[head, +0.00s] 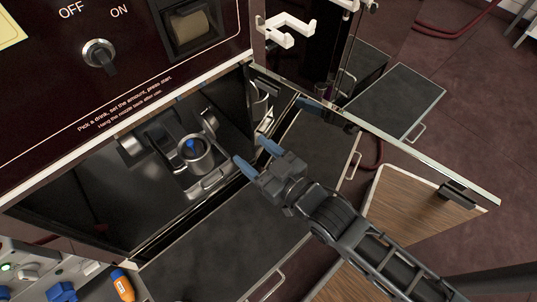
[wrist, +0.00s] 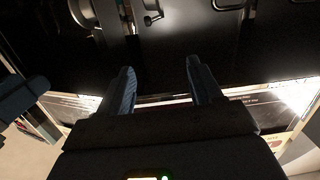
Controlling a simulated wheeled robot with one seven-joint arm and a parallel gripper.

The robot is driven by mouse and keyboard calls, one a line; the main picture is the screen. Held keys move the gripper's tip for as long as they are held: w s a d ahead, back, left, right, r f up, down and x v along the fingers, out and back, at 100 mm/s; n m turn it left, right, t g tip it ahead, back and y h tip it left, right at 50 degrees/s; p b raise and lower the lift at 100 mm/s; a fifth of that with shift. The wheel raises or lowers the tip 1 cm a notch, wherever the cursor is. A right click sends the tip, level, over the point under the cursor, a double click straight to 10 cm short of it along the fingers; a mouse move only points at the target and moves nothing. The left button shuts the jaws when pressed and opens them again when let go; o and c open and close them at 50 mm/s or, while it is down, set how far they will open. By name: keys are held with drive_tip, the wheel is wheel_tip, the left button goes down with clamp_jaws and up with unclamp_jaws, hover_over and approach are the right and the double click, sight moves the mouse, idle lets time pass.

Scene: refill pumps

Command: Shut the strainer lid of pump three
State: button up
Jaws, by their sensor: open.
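In the head view, a metal strainer cup (head: 196,156) with something blue inside stands open at the top in the cabinet of a dark pump. A small round metal part (head: 209,122) stands up behind it and looks like its raised lid, though I cannot be sure. No pump number is readable. My gripper (head: 254,156) is open and empty at the cabinet's front opening, to the right of the cup and apart from it. In the wrist view, my gripper's two fingers (wrist: 160,85) are spread with nothing between them. Metal fittings (wrist: 150,12) show at the top edge, cut off.
The front panel with an OFF/ON knob (head: 99,53) overhangs the cabinet. An open door (head: 400,147) reaches out to the right, beyond my arm. Dark flat panels (head: 230,245) lie below the opening. An orange bottle (head: 123,285) is at the lower left.

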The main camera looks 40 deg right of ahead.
drive_tip(key=shift+s+r+p, duration=0.25)
drive_tip(key=shift+s+r, duration=0.15)
drive_tip(key=shift+s, duration=0.4)
drive_tip(key=shift+s+r+p, duration=0.2)
drive_tip(key=shift+s+r, duration=0.25)
drive_tip(key=shift+s, duration=0.3)
drive_tip(key=shift+s+r+p, duration=0.25)
drive_tip(key=shift+s+r, duration=0.15)
drive_tip(key=shift+s, duration=0.4)
drive_tip(key=shift+o, duration=0.9)
drive_tip(key=b, duration=0.5)
approach(210, 119)
drive_tip(key=s+r, duration=0.2)
drive_tip(key=s, duration=0.2)
drive_tip(key=shift+t+h, duration=0.3)
drive_tip(key=shift+t, duration=0.2)
drive_tip(key=shift+w+d+b, duration=0.15)
drive_tip(key=shift+w+b, duration=0.5)
drive_tip(key=shift+w, duration=3.8)
drive_tip(key=shift+w+d+b, duration=0.1)
drive_tip(key=shift+w+b, duration=0.55)
drive_tip(key=shift+w, duration=3.85)
drive_tip(key=shift+c, duration=0.3)
drive_tip(key=shift+a+f, duration=0.1)
clamp_jaws()
